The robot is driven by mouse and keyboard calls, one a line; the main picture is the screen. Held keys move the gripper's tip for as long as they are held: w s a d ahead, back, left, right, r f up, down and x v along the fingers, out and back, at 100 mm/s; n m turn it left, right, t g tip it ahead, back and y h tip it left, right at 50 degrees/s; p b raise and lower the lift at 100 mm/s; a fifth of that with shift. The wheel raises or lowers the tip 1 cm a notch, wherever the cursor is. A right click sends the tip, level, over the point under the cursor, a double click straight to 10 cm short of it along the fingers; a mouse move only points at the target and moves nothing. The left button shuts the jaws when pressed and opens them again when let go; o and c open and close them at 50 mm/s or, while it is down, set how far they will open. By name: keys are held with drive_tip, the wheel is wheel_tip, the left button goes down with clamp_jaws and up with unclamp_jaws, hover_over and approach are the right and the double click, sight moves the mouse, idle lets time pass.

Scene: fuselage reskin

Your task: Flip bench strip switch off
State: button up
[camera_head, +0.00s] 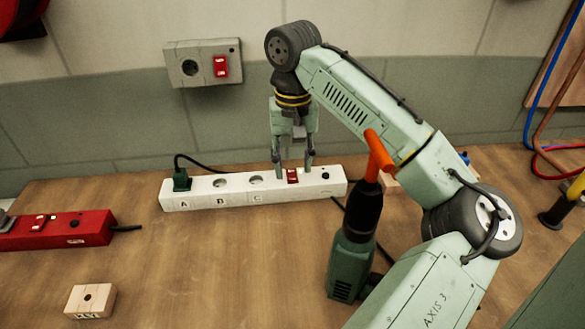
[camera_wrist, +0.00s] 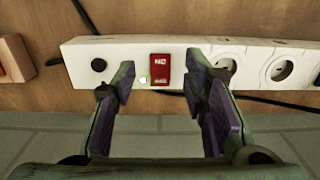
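The white bench strip (camera_head: 235,197) lies on the wooden bench near the wall, with sockets marked A, B and C. Its red rocker switch (camera_head: 293,176) is near the right end. In the wrist view the switch (camera_wrist: 160,70) appears upside down with ON and OFF lettering, and a small pale green light (camera_wrist: 144,80) glows beside it. Which side is pressed I cannot tell. My gripper (camera_head: 293,165) points down over the switch. In the wrist view its fingers (camera_wrist: 160,84) are apart and empty, one on each side of the switch; contact is not clear.
A green plug (camera_head: 181,180) sits in socket A. A wall outlet (camera_head: 203,62) with its own red switch is above. A red strip (camera_head: 60,232) and a wooden block (camera_head: 90,301) lie at left. A green power tool (camera_head: 352,255) stands right of centre. The front bench middle is clear.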

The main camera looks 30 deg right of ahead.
sight(292, 176)
drive_tip(key=shift+f, duration=1.45)
drive_tip(key=shift+c, duration=0.4)
clamp_jaws()
